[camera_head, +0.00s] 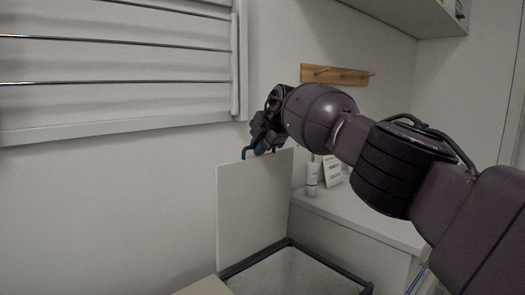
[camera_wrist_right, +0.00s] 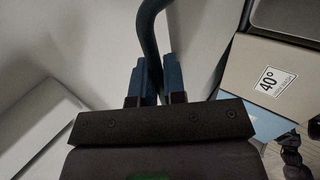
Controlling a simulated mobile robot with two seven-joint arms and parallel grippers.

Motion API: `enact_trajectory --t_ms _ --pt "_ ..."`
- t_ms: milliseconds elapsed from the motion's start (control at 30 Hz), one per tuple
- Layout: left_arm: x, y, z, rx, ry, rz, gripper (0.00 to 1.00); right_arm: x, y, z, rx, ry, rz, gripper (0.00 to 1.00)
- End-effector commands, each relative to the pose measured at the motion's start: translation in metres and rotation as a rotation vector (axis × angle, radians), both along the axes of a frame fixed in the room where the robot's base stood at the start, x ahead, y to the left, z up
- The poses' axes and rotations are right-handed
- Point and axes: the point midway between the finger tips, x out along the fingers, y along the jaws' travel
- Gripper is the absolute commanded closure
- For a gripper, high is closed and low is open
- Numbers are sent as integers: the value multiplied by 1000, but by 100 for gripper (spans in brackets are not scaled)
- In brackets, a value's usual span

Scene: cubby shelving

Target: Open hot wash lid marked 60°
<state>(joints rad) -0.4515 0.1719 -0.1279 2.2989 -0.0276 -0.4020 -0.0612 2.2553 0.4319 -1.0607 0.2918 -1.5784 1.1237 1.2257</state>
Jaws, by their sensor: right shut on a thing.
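A pale lid (camera_head: 253,205) stands nearly upright at the back of an open bin with a dark rim (camera_head: 262,257). No 60° mark shows on the side I see. My right gripper (camera_head: 260,143) is at the lid's top edge, shut on its dark curved handle (camera_head: 246,151). In the right wrist view the handle (camera_wrist_right: 150,28) passes between the blue fingers of the right gripper (camera_wrist_right: 157,78). The bin's inside shows a pale liner (camera_head: 297,276). My left gripper is not in view.
A tan lid marked 40° (camera_wrist_right: 272,80) lies to the right in the wrist view. A white counter (camera_head: 365,215) with a bottle (camera_head: 312,180) and a small sign (camera_head: 332,171) is beside the bin. A wall drying rack (camera_head: 120,128) and peg rail (camera_head: 335,75) are above.

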Motion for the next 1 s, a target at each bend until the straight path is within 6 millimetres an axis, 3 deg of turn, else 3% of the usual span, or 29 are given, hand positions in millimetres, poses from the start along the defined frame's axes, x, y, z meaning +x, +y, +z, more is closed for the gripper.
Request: enact_trajectory --t_ms 400,433,567,1000 --pt "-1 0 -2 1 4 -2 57 0 2 -4 -4 3 7 100" --pt "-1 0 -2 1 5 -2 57 0 2 -4 -4 3 7 86" --pt "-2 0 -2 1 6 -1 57 0 2 -4 -4 4 6 66" --pt "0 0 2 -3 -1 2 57 -3 0 -3 -5 9 5 64"
